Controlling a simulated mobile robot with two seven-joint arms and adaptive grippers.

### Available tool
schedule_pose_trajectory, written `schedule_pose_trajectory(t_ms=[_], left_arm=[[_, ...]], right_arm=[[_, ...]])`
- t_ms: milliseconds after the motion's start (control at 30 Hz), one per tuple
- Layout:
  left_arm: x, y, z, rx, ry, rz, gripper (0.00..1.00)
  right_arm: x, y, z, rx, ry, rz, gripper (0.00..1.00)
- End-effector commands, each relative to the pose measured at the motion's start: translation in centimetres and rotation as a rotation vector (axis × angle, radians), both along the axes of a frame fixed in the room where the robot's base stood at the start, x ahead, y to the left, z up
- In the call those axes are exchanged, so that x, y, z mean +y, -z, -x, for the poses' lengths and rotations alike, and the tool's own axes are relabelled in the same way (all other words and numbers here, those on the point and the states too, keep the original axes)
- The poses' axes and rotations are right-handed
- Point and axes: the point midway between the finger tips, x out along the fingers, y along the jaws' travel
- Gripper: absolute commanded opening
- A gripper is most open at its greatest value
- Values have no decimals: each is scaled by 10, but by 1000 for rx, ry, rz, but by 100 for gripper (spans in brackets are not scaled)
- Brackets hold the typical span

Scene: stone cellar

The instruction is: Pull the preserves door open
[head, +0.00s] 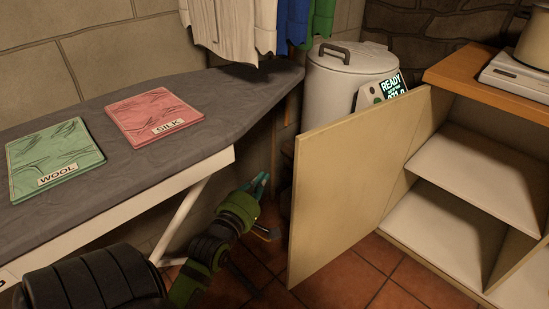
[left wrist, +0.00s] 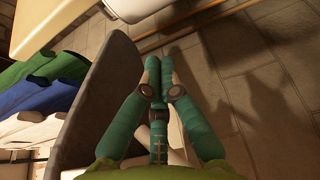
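The cabinet door (head: 350,180), a plain tan panel, stands swung wide open from the cabinet (head: 465,235) at the right of the head view. No preserves label shows on it. Two pale shelves inside are visible and bare. My left gripper (head: 262,184) is left of the door's free edge, apart from it, low beside the ironing board. In the left wrist view, the teal fingers of my left gripper (left wrist: 159,62) are brought together with nothing seen between them. My right gripper is in neither view.
A grey ironing board (head: 235,100) with a green WOOL folder (head: 55,155) and a pink SILK folder (head: 153,115) fills the left. A lidded bin (head: 335,85) and a READY display (head: 391,86) are behind the door. Tiled floor (head: 345,285) lies below.

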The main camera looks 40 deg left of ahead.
Motion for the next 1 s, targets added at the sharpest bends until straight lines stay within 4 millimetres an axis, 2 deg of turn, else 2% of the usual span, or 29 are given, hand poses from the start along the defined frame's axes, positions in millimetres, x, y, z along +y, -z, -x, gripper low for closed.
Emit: schedule_pose_trajectory(t_ms=[167,500,600,700,1000], left_arm=[[8,-1,-28,-4,1,-5,0],[27,0,-95,-1,1,-7,0],[7,0,-90,0,2,-4,0],[-4,0,-89,0,1,-4,0],[-13,0,-89,1,0,-8,0]], right_arm=[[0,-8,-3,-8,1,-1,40],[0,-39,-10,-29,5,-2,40],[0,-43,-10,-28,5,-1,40],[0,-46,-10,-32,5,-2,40],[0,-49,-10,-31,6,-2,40]])
